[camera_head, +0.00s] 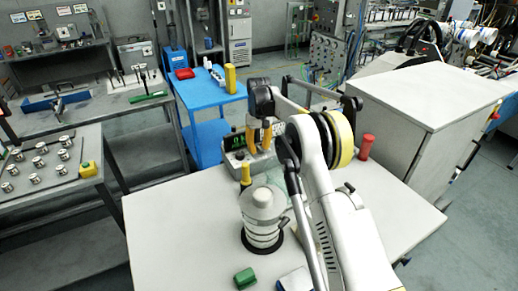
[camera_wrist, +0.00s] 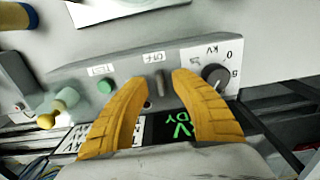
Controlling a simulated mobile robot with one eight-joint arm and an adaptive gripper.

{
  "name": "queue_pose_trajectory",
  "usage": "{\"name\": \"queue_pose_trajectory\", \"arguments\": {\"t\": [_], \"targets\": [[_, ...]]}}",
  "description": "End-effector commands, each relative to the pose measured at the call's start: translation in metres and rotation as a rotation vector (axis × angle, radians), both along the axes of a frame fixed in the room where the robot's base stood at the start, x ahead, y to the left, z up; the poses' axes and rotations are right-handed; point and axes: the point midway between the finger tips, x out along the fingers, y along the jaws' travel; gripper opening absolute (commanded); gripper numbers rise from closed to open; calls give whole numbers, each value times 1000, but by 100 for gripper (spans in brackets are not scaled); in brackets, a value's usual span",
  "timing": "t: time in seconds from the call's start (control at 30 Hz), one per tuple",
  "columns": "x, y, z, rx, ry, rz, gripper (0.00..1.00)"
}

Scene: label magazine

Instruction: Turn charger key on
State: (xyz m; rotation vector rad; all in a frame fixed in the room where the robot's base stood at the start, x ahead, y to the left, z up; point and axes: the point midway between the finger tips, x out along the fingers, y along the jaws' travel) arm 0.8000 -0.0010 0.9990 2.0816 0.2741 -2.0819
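The charger is a grey box (camera_head: 236,158) with a green-lit display, on the white table in the head view. In the wrist view its grey panel (camera_wrist: 125,68) carries a small upright key (camera_wrist: 160,83) beside an "OFF" label (camera_wrist: 153,57). The label lettering appears upside down. My gripper (camera_wrist: 159,80) has two yellow fingers, spread apart, with the key seen between their tips. I cannot tell how far above the key they are; no contact shows. In the head view my gripper (camera_head: 266,143) is over the charger, hiding part of it.
A green "TEST" button (camera_wrist: 105,87) and a dark kV knob (camera_wrist: 215,75) flank the key. In the head view, a white ringed cylinder (camera_head: 262,215), a green block (camera_head: 245,278) and a red cylinder (camera_head: 366,147) stand on the table.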

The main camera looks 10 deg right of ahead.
Motion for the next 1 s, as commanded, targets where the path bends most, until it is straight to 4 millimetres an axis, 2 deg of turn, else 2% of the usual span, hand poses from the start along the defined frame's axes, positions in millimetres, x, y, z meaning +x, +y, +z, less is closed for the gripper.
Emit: {"name": "queue_pose_trajectory", "arguments": {"t": [0.07,0.1,0.2,0.67,1.0], "targets": [[0,0,0,0,0,0,30],[0,0,0,0,0,0,26],[0,0,0,0,0,0,0],[0,0,0,0,0,-54,0],[0,0,1,0,0,-296,0]]}}
